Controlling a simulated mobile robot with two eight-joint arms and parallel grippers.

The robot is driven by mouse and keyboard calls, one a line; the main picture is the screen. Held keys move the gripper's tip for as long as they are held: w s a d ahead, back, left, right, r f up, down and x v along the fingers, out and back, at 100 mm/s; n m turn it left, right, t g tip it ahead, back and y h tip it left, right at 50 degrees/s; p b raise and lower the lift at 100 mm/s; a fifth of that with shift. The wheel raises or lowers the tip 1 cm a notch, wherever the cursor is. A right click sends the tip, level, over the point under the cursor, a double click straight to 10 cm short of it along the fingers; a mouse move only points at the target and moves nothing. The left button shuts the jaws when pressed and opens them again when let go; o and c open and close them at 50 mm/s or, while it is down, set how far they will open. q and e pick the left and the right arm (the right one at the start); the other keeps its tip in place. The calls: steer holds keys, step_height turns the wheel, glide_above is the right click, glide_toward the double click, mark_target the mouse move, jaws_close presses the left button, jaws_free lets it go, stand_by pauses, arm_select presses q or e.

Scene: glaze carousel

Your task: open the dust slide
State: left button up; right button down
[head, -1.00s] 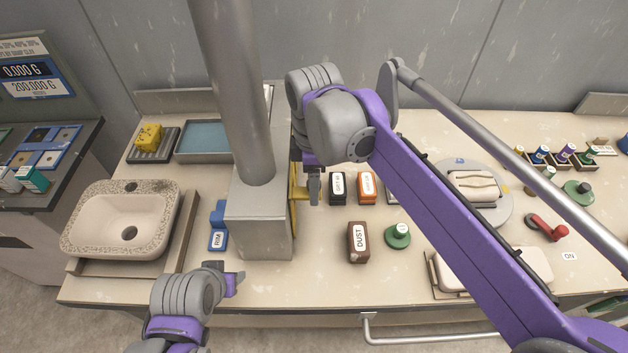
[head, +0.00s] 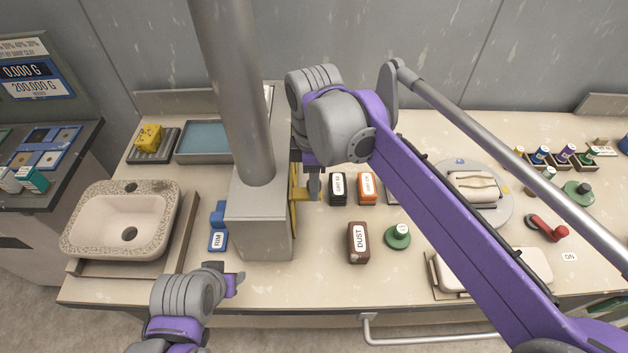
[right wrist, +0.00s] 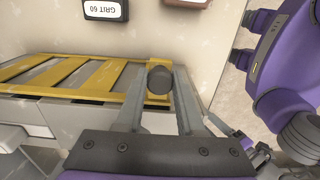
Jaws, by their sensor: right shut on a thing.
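A yellow slatted plate, which looks like the dust slide (right wrist: 82,73), lies on the side of the grey metal housing in the right wrist view. Pale gaps show between its bars. A dark round knob (right wrist: 160,81) stands at its right end. My right gripper (head: 314,188) is shut on this knob, with one finger on each side of it. In the head view only a yellow edge (head: 294,215) of the slide shows beside the housing, and my gripper hides the knob. My left gripper (head: 238,281) hangs low near the table's front edge, away from the slide; its jaws are unclear.
The grey housing with its column (head: 258,215) stands left of my right gripper. Dark and orange grit blocks (head: 367,186) stand close on the right. A brown DUST block (head: 357,243) and a green knob (head: 398,237) are nearer the front. A sink (head: 120,215) is at left.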

stand_by(0.8)
steer(key=s, duration=0.4)
steer(key=shift+s, duration=0.25)
steer(key=c, duration=0.5)
jaws_free()
steer(key=shift+r, duration=0.1)
step_height(320, 180, up, 11)
steer(key=shift+f+p, duration=0.15)
steer(key=shift+p, duration=0.15)
